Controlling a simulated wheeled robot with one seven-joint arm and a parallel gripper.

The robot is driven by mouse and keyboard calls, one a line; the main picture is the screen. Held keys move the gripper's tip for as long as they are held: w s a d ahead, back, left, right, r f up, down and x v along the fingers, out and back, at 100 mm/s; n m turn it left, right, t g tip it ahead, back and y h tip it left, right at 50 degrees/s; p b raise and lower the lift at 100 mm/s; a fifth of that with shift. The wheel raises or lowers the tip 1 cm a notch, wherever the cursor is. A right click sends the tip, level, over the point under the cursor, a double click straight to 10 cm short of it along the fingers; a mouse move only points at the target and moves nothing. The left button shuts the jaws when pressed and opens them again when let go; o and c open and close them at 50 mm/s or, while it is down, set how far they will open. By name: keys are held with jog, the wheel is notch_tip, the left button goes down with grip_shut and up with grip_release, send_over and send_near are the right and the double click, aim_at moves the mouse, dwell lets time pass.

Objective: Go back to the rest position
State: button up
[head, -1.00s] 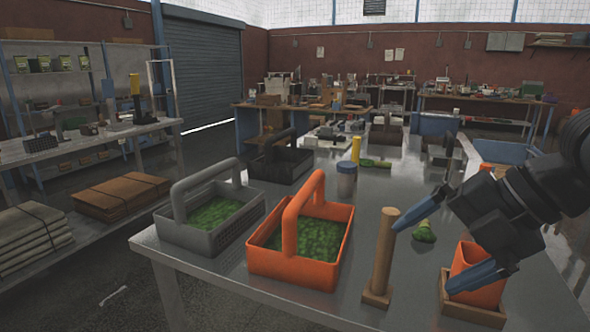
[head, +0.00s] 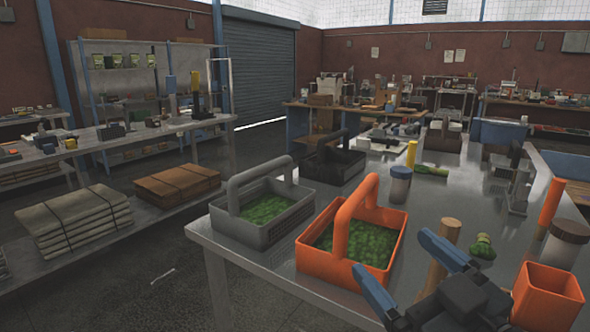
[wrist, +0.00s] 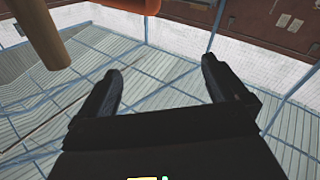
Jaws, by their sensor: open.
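My gripper (head: 408,272) is at the bottom right of the head view, with its blue-tipped fingers spread and nothing between them. It is in front of the wooden post (head: 446,245) and just right of the orange basket (head: 398,250), and it hides part of the post. In the wrist view the fingers (wrist: 163,88) are apart. Past them are the roof and the upper walls. The blurred ends of a brown rod (wrist: 36,30) and an orange rod (wrist: 98,5) show at the top left.
The grey basket (head: 272,232) and orange basket hold green material. An orange square cup (head: 547,297) stands right of my gripper. A jar (head: 400,185), a dark crate (head: 330,165) and an orange cylinder (head: 550,205) are farther back. Open floor (head: 150,265) lies left of the table.

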jog(key=s+d+f+m+g+h, duration=0.1)
jog(key=s+d+f+m+h, duration=0.2)
jog(key=s+f+m+h, duration=0.9)
jog(key=s+d+f+n+g+y, duration=0.1)
jog(key=s+d+f+n+y, duration=0.1)
jog(key=s, duration=0.9)
jog(key=s+d+f+n+y, duration=0.2)
jog(key=s+d+n, duration=0.1)
jog(key=s, duration=0.9)
jog(key=shift+s+g+y, duration=0.15)
jog(key=shift+g+y, duration=0.25)
